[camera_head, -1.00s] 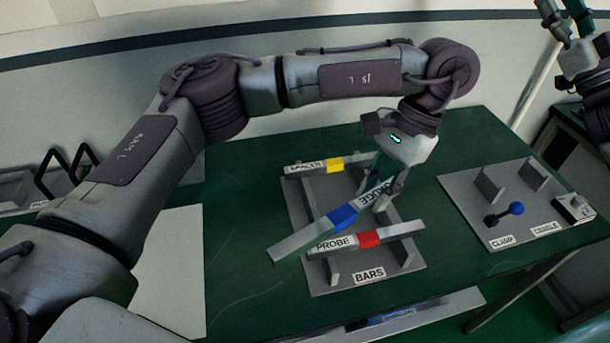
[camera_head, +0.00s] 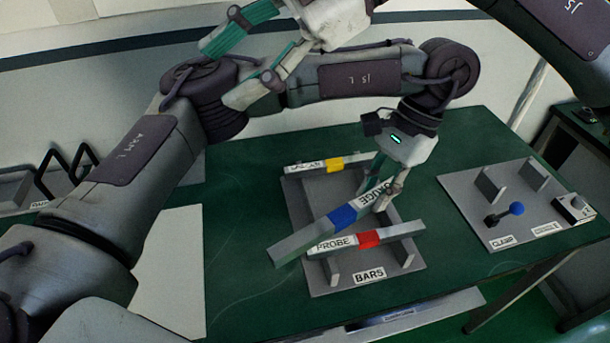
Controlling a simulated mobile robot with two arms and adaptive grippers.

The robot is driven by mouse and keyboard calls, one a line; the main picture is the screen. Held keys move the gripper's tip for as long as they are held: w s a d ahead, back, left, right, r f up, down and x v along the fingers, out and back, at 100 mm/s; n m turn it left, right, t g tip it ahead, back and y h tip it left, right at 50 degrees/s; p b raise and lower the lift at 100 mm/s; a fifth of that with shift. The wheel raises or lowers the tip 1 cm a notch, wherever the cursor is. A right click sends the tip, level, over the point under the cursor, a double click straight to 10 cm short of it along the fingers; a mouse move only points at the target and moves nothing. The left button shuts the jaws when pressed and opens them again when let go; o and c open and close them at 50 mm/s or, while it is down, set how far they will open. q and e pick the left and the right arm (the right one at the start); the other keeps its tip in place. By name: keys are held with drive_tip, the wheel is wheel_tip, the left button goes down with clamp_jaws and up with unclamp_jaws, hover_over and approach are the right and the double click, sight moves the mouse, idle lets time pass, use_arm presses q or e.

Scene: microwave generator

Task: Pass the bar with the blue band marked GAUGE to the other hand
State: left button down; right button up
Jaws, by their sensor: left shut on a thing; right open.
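The bar with the blue band (camera_head: 342,216) marked GAUGE is held slantwise above the rack labelled BARS (camera_head: 322,288). My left gripper (camera_head: 385,192) is shut on it near its upper right end, by the label. The bar's lower left end points free toward the front left. My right gripper (camera_head: 232,70) is open and empty at the upper left, in front of my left arm and away from the bar.
The PROBE bar with a red band (camera_head: 369,238) lies on the rack's front, close under the GAUGE bar. A yellow-banded bar (camera_head: 334,165) lies at the rack's back. A grey plate (camera_head: 465,205) with a blue-knobbed lever (camera_head: 516,209) stands at right. Green table is clear left of the rack.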

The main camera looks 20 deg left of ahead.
drive_tip(key=s+d+f+t+h, duration=0.2)
drive_tip(key=s+f+t+h, duration=0.2)
drive_tip(key=f+h, duration=0.3)
use_arm(q)
drive_tip(key=shift+s, duration=0.1)
use_arm(e)
drive_tip(key=m+t+h, duration=0.2)
drive_tip(key=t+h, duration=0.3)
approach(331, 220)
drive_tip(key=x, duration=0.9)
drive_tip(key=shift+w+f, duration=0.1)
drive_tip(key=shift+f, duration=0.15)
clamp_jaws()
use_arm(q)
drive_tip(key=c, duration=0.9)
unclamp_jaws()
drive_tip(key=shift+r, duration=0.1)
